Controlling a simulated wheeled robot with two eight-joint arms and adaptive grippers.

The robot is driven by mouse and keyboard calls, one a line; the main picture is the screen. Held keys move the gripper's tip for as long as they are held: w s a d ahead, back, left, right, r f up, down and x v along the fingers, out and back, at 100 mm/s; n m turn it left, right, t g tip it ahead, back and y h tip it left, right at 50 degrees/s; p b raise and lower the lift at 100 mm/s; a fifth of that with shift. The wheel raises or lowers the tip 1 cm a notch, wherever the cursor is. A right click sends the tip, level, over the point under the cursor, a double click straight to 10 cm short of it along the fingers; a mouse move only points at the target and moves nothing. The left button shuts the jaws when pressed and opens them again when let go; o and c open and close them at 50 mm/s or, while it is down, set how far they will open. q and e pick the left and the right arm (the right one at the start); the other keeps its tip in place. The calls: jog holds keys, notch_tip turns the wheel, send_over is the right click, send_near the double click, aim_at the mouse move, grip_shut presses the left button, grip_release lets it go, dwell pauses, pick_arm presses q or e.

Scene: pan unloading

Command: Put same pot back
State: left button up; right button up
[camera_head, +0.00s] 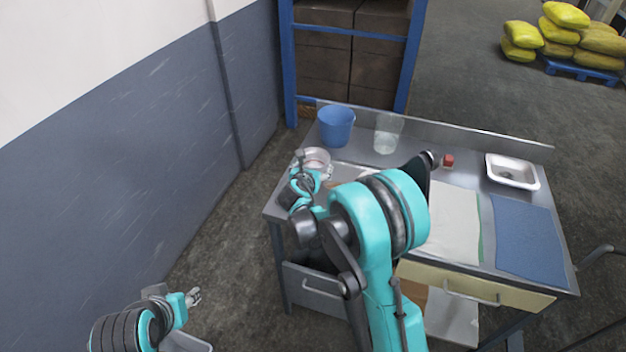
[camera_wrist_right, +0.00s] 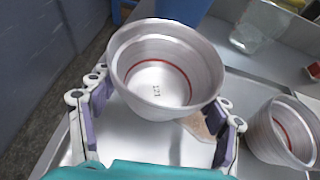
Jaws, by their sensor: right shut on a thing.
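My right gripper (camera_wrist_right: 158,122) is shut on a silver pot (camera_wrist_right: 165,50), with its fingers on both sides of it. The pot is upright and empty, with a red ring and small dark marks inside. It also shows in the head view (camera_head: 317,157) at the left end of the metal table, partly covered by the right gripper (camera_head: 322,174). A second similar pot (camera_wrist_right: 285,135) stands to the right in the wrist view; my right arm seems to hide it in the head view. My left gripper (camera_head: 194,297) is low at the lower left, away from the table; its fingers are small.
A blue bucket (camera_head: 337,126) and a clear container (camera_head: 388,134) stand at the table's back. A red block (camera_head: 448,161), a white basin (camera_head: 512,171), a pale cloth (camera_head: 454,222) and a blue mat (camera_head: 528,242) lie to the right. A wall is at left.

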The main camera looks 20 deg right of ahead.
notch_tip(320, 180, down, 4)
jog(key=shift+w+f+b, duration=0.15)
jog(key=shift+f+b, duration=0.05)
jog(key=shift+b, duration=0.65)
jog(key=shift+r, duration=0.1)
jog(key=o, duration=1.2)
jog(key=shift+o, duration=0.2)
